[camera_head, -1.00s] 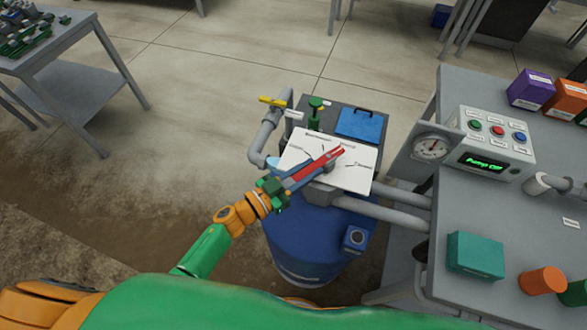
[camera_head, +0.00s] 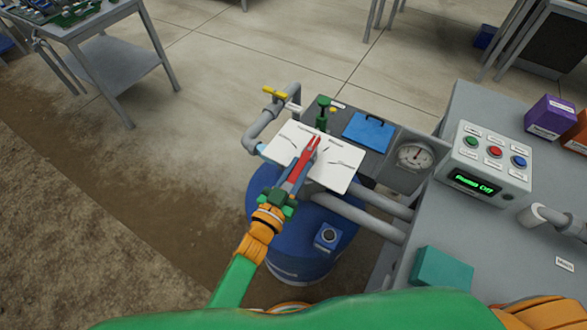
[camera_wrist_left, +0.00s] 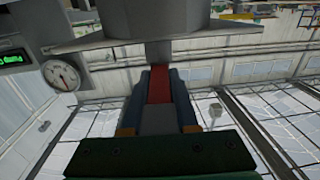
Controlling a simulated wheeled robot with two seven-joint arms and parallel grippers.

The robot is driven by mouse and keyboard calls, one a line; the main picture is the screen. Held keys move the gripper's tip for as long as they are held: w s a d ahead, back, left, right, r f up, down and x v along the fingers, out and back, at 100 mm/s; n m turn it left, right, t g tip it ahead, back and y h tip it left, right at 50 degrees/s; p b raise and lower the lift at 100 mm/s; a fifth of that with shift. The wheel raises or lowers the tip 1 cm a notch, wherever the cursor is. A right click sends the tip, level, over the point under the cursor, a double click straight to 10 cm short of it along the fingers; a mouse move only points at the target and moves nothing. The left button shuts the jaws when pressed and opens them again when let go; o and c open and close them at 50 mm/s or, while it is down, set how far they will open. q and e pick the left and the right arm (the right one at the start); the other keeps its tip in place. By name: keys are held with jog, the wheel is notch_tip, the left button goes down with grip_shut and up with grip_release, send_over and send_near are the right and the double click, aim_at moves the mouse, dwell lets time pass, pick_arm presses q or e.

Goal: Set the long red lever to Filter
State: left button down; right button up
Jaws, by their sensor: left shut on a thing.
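The long red lever (camera_head: 307,154) lies across a white label plate (camera_head: 338,178) on top of the blue tank (camera_head: 262,205). Its red tip points up and slightly right in the head view, towards the plate's far edge. The labels are too small to read, so I cannot tell which one it points at. My left gripper (camera_head: 296,174) is shut on the lever, at the near side of the plate. In the left wrist view the red lever (camera_wrist_left: 159,85) sits between the two fingers. My right gripper is not in view.
A pipe with a yellow-handled valve (camera_head: 274,93) rises left of the plate. A green-topped valve (camera_head: 323,112) and a blue box (camera_head: 369,131) stand behind it. A gauge (camera_head: 415,155) and a button panel (camera_head: 490,158) are on the right. Grey pipes run from the tank to the bench.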

pick_arm(q)
jog(key=shift+d+r, duration=0.1)
dwell(0.4)
jog(key=c, duration=0.7)
grip_release()
jog(key=v, duration=0.7)
jog(key=shift+s+p, duration=0.15)
jog(key=shift+p, duration=0.15)
